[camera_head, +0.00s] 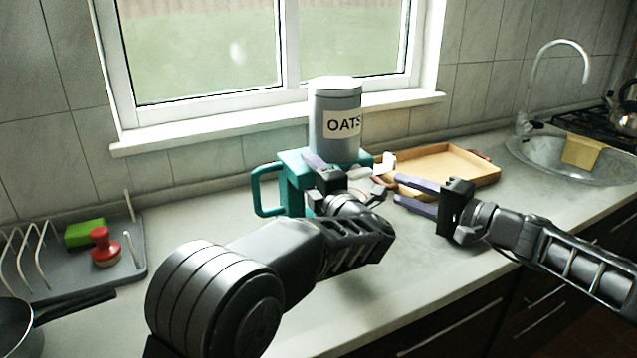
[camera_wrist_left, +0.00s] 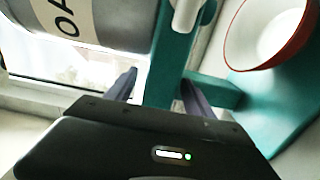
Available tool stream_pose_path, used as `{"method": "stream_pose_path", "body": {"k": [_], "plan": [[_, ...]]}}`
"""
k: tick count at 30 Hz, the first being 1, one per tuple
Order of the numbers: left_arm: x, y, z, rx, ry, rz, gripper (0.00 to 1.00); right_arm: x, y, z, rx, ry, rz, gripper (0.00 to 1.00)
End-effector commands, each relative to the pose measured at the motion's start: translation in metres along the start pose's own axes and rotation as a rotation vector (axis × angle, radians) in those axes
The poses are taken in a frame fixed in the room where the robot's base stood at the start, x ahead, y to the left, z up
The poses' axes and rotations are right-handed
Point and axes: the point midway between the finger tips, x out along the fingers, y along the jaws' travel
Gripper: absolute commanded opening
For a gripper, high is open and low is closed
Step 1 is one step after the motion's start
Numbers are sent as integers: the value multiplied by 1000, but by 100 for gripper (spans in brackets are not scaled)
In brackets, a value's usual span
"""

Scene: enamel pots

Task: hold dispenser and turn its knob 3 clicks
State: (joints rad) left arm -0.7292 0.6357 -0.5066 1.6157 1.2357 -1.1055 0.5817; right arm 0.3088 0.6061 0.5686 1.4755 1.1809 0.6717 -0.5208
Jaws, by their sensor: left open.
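The dispenser is a grey canister (camera_head: 335,125) labelled OATS on a teal stand (camera_head: 268,190) with a handle on its left. A white knob (camera_head: 386,164) sticks out to the right of the stand; it also shows at the top of the left wrist view (camera_wrist_left: 186,14). My left gripper (camera_head: 338,168) is at the front of the stand. In the left wrist view its open fingers (camera_wrist_left: 158,86) lie either side of a teal upright (camera_wrist_left: 168,62); contact cannot be told. My right gripper (camera_head: 396,188) is open and empty, right of the dispenser, fingers pointing left.
A red-rimmed bowl (camera_wrist_left: 274,34) sits on the teal base. A wooden tray (camera_head: 450,164) lies behind my right gripper. A dish rack (camera_head: 130,262) with a red brush (camera_head: 105,248) and a pan (camera_head: 14,325) stand left. The sink (camera_head: 560,158) is far right.

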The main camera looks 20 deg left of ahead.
Motion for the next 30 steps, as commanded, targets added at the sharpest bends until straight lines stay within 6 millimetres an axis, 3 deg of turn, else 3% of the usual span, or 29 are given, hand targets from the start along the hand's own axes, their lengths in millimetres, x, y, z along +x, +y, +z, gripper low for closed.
{"method": "stream_pose_path", "body": {"k": [11, 30], "plan": [[6, 0, 0, 0, 0, 0, 61, 0, 0, 0, 0, 0, 0, 36], [6, 0, 0, 0, 0, 1, 9, 0, 0, 0, 0, 0, 0, 36]]}}
